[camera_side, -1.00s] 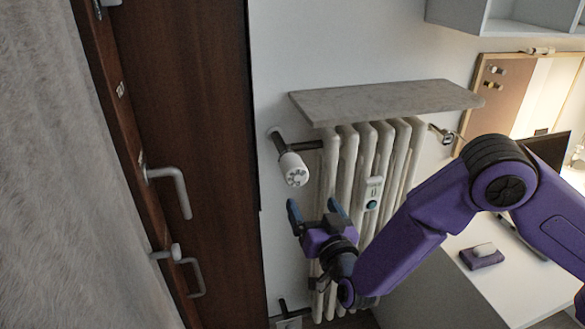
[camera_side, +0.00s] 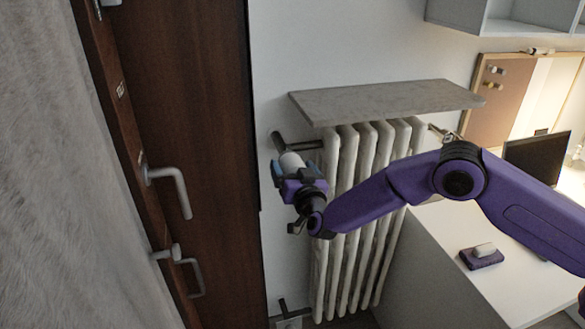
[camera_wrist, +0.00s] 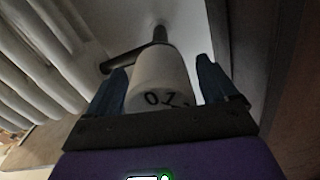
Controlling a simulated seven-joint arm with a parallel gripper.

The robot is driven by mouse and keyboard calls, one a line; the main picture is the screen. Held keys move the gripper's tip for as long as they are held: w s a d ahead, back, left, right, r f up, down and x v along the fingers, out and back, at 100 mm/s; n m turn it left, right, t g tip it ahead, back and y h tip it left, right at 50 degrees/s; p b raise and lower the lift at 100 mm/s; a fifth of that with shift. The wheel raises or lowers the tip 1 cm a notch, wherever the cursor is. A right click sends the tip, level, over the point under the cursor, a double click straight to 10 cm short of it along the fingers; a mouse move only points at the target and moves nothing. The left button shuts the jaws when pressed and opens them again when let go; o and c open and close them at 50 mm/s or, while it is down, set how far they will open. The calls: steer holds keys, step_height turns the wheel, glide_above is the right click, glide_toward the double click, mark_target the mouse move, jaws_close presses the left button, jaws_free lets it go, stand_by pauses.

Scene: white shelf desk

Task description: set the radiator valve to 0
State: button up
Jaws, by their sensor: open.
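The radiator valve (camera_side: 291,160) is a white cylindrical knob on a dark pipe at the upper left of the radiator. In the wrist view the valve knob (camera_wrist: 160,82) shows the digits 0 and 1 on its side, near the gripper's palm. My gripper (camera_side: 294,168) is at the valve, with one blue finger on each side of the knob. In the wrist view my gripper (camera_wrist: 165,85) is open around the knob, and a gap shows on the right side; contact on the left cannot be told. The knob's front face is hidden by my gripper.
The white ribbed radiator (camera_side: 350,240) stands just right of the valve, under a grey stone shelf (camera_side: 385,98). A brown door (camera_side: 190,110) with metal handles is to the left. A white desk (camera_side: 500,265) is at the right.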

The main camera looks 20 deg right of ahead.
steer(key=shift+w, duration=0.35)
steer(key=c, duration=1)
steer(key=shift+c, duration=0.2)
